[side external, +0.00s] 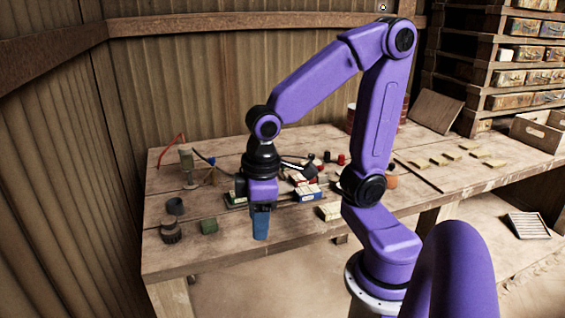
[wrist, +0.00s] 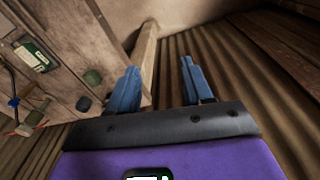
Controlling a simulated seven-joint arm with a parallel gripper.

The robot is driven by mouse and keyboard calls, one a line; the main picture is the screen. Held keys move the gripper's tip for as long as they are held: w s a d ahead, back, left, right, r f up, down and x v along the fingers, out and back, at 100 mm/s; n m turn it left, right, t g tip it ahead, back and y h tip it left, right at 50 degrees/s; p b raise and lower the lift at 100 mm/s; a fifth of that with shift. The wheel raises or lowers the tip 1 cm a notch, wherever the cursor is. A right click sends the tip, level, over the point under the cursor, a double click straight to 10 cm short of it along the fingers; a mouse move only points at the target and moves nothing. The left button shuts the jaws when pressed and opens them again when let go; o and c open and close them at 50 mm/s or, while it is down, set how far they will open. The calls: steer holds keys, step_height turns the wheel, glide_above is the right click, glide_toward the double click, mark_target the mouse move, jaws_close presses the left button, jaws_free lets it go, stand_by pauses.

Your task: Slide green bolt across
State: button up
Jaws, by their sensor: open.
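My gripper (side external: 260,224) hangs pointing down by the table's front edge in the side view. In the wrist view its two blue fingers (wrist: 158,78) are apart, with nothing between them. A small dark green block (side external: 209,226) sits on the table to the left of the gripper; a green piece (wrist: 92,77) near the table edge in the wrist view looks like the same one. I cannot tell whether it is the green bolt. A green-edged tray or case (wrist: 30,55) with a pale label lies farther in on the table. No clear bolt shape shows.
The wooden table (side external: 188,263) carries dark round parts (side external: 171,232) at the left and a blue box of pale tiles (side external: 308,194) behind my gripper. A thin red-ended rod stand (side external: 187,165) is at the back left. Loose tiles (side external: 453,156) lie at the right.

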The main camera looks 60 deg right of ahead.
steer(key=w+d+r+m+h, duration=0.1)
steer(key=w+d+m, duration=0.55)
steer(key=w, duration=0.55)
steer(key=w+d+m+h, duration=0.1)
steer(key=w+d+m, duration=0.25)
steer(key=d, duration=0.45)
steer(key=w+d+m+h, duration=0.1)
steer(key=w+d+m, duration=0.2)
steer(key=d+m, duration=0.35)
steer(key=w+d+m, duration=0.3)
steer(key=d, duration=0.6)
steer(key=s+d+f+m+g+h, duration=0.1)
steer(key=s+d+m, duration=0.15)
steer(key=d, duration=0.45)
steer(key=s+d+m, duration=0.1)
steer(key=d+m, duration=0.2)
steer(key=d, duration=0.4)
steer(key=x, duration=1.6)
steer(key=shift+w+d+f, duration=0.15)
steer(key=shift+d+f, duration=0.1)
steer(key=shift+d, duration=0.3)
jaws_close()
